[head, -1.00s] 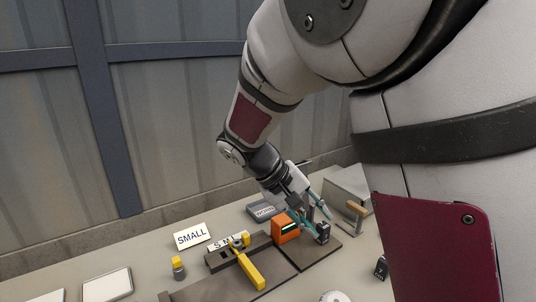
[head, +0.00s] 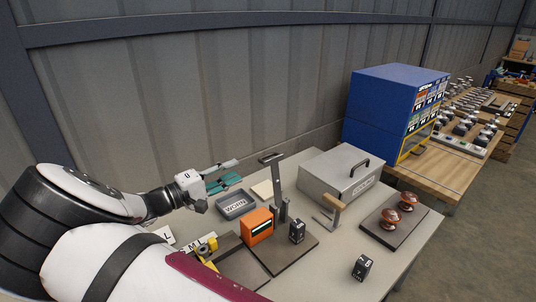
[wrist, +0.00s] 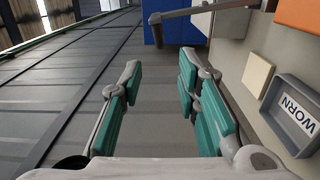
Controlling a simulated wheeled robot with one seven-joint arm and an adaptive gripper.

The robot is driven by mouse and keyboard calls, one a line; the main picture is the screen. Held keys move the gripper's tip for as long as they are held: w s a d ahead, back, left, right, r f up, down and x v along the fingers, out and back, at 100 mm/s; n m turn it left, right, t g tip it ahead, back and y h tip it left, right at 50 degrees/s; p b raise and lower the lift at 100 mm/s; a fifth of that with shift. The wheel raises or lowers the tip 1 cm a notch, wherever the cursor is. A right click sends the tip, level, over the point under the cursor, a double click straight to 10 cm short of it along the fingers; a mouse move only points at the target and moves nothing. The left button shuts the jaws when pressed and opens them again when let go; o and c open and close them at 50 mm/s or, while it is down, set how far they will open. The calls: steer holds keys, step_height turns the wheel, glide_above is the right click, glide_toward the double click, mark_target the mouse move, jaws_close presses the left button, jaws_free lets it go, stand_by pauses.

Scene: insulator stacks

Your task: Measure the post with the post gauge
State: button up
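My gripper (head: 221,178) is raised over the left back of the table, pointing right. In the wrist view its teal-padded fingers (wrist: 162,105) are spread apart with nothing between them. An orange box with a dark display (head: 259,226) stands on a dark plate. Beside it rises a tall grey upright with a crossbar top (head: 276,180), apart from my gripper; the crossbar also shows in the wrist view (wrist: 205,12). A yellow-handled tool (head: 207,250) lies by the S M L block, partly hidden by my arm. I cannot tell which piece is the post gauge.
A grey WORN tray (head: 236,205) lies below my gripper, beside a cream pad (head: 263,190). A lidded grey box (head: 345,175), a wooden-handled tool (head: 332,209), small black blocks (head: 297,231) and a plate with copper-coloured insulators (head: 389,221) stand rightward. A blue cabinet (head: 390,110) stands behind.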

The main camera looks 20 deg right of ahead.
mark_target(259, 160)
steer(key=p+x, duration=0.2)
steer(key=x, duration=1)
steer(key=shift+d, duration=0.35)
jaws_close()
